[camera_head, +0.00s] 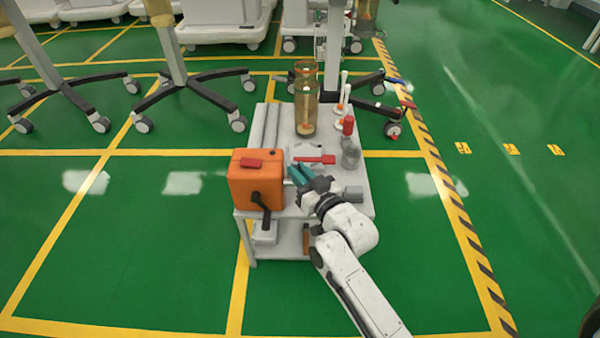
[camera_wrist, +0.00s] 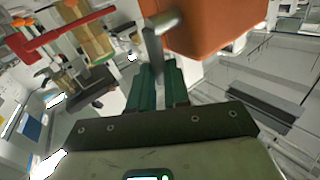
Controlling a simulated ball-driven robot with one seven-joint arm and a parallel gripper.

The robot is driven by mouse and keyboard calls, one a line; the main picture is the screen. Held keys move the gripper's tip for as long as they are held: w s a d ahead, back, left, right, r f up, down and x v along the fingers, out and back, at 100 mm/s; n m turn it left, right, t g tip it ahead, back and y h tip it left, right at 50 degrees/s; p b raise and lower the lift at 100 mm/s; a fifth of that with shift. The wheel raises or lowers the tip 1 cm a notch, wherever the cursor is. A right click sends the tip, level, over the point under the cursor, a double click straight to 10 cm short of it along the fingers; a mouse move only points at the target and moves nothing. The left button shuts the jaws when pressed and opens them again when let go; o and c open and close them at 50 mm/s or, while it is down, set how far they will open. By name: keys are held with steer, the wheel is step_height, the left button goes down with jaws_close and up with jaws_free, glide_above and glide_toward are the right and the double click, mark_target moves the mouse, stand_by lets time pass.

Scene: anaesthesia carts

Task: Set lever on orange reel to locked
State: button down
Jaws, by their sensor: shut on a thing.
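The orange reel (camera_head: 255,183) stands on the front left of the cart top, with a black crank on its front and a red piece on top. In the wrist view the orange reel (camera_wrist: 210,25) fills the top. A grey lever (camera_wrist: 153,45) with a rounded metal end shows beside it and runs down to my teal fingertips. My gripper (camera_head: 296,174) is just right of the reel. In the wrist view my gripper (camera_wrist: 158,72) is shut on the lever's lower end. The lever is hard to make out in the head view, and its lock marking cannot be read.
A red-handled item (camera_head: 315,160) lies behind my gripper on the cart. A tall amber cylinder (camera_head: 306,105), a red-topped item (camera_head: 348,126) and a grey jar (camera_head: 351,153) stand farther back. Wheeled stand bases are behind; green floor is open on both sides.

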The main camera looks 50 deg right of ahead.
steer(key=shift+r+p, duration=0.15)
steer(key=shift+p, duration=0.2)
steer(key=shift+w+d+r+g+p, duration=0.1)
steer(key=shift+d+r+g+p, duration=0.15)
steer(key=shift+p, duration=0.7)
steer(key=w+d+f+m+g+y+p, duration=0.3)
steer(key=m+g+y+p, duration=0.3)
steer(key=p, duration=1.1)
steer(key=shift+w+d+f+g+y+p, duration=0.15)
steer(key=shift+d+f+g+y+p, duration=0.25)
steer(key=shift+g+y, duration=1.3)
steer(key=shift+g+h, duration=0.4)
steer(key=shift+g, duration=0.05)
steer(key=c, duration=1.4)
jaws_free()
steer(key=shift+d, duration=0.1)
